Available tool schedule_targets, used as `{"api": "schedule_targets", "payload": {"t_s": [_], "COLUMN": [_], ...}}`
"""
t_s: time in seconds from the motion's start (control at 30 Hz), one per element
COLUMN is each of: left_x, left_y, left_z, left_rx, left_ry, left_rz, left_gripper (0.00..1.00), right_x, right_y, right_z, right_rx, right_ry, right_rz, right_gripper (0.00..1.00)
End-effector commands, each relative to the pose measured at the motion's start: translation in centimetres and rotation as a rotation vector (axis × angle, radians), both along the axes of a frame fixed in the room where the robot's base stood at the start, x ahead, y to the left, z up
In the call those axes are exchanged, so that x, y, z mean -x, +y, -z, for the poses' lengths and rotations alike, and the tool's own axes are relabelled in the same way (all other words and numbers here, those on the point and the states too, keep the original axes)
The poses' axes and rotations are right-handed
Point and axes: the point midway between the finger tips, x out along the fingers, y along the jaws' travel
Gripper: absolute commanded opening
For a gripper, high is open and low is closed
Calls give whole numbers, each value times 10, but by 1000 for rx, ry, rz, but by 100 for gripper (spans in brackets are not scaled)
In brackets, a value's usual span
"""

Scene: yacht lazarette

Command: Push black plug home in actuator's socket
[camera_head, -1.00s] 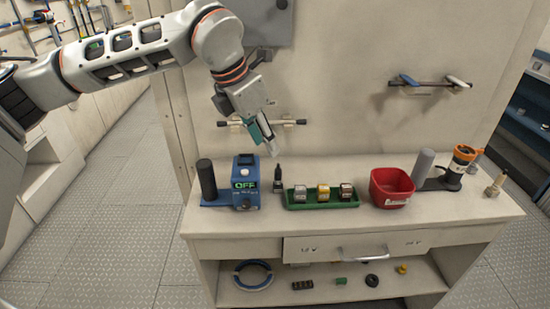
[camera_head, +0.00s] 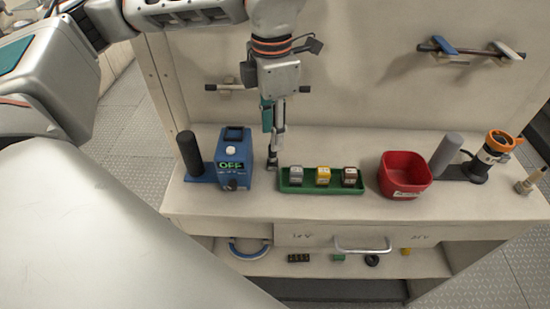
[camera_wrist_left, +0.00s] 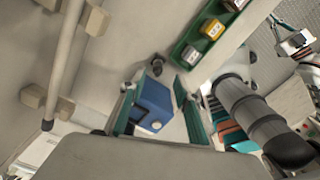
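The black plug (camera_wrist_left: 157,66) shows as a small dark upright piece on the bench, just past and between the fingertips in the left wrist view. In the head view my left gripper hides most of it. My left gripper (camera_head: 273,158) points down between the blue unit and the green tray. In the left wrist view my left gripper (camera_wrist_left: 154,86) has its teal fingers apart, with nothing clearly held. The blue unit (camera_head: 236,155), which seems to be the actuator, has an OFF display and a dark round fitting (camera_head: 232,185) low on its front. My right gripper is out of view.
A green tray (camera_head: 322,188) with three small blocks stands right of the gripper, then a red bin (camera_head: 404,193). A black cylinder (camera_head: 190,153) stands left of the blue unit. An orange-topped device (camera_head: 496,146) stands at the right. A wall rail (camera_head: 260,88) is behind the gripper.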

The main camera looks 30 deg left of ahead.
Motion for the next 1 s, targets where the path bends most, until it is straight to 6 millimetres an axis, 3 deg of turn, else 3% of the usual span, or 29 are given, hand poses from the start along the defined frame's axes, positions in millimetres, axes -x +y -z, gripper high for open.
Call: {"api": "schedule_targets", "payload": {"t_s": [0.3, 0.6, 0.73, 1.0], "left_x": [-2, -2, -2, -2], "left_y": [3, 3, 3, 3], "left_z": [42, 46, 45, 45], "left_rx": [0, 1, 1, 1], "left_ry": [1, -1, -1, -1], "left_rz": [1, 1, 1, 1], "left_gripper": [32, 32, 0, 0], "right_x": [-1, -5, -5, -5], "right_y": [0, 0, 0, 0], "right_z": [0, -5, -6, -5], "right_rx": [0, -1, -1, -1], "right_ry": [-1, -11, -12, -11], "right_rz": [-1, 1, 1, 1], "right_gripper": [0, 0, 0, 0]}}
